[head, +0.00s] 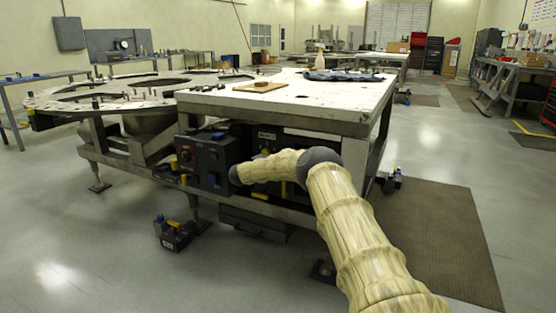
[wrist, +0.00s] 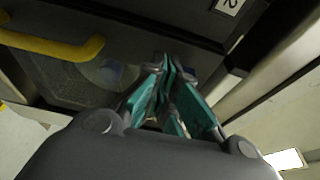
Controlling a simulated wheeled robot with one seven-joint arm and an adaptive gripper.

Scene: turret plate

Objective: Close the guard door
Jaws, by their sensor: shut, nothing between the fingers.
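My gripper (wrist: 166,68) shows in the wrist view with its teal-padded fingers together and nothing between them. Its tips point toward a dark panel with a see-through window (wrist: 75,82), which looks like the guard door. A yellow bar handle (wrist: 62,48) crosses the panel at the upper left, apart from the fingers. In the head view my arm reaches to the front of the white-topped bench, and my gripper is hidden there. Dark panels with a yellow piece (head: 284,190) show partly behind the arm. I cannot tell how far the door stands open.
The white-topped bench (head: 345,98) stands over the dark bay. A dark control box (head: 205,162) with red and blue parts is left of my arm. A small black item (head: 173,233) lies on the floor. A mat (head: 440,225) covers the floor at right. Open floor lies at left.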

